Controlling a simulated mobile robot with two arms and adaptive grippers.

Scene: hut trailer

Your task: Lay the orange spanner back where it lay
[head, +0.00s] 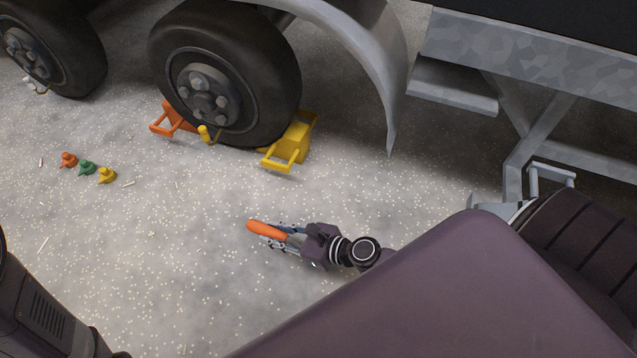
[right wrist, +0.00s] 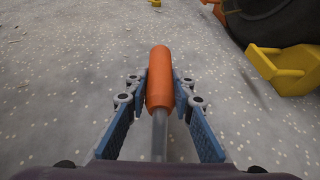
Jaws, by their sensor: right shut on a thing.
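The orange spanner (head: 266,231) has a thick orange handle and a grey shaft. In the head view it lies in my right gripper (head: 280,235), over the speckled ground, with its handle pointing left. In the right wrist view the orange handle (right wrist: 160,78) points away from me between the two blue-padded fingers of my right gripper (right wrist: 160,88), which is shut on the spanner. The shaft runs back towards the palm, and its near end is hidden. I cannot tell how high the spanner is above the ground. My left gripper is not in view.
A yellow chock (head: 290,146) and an orange chock (head: 176,119) flank the trailer wheel (head: 225,75). Small orange (head: 68,160), green (head: 87,168) and yellow (head: 106,175) pieces lie at left. A grey fender (head: 370,50) hangs beyond.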

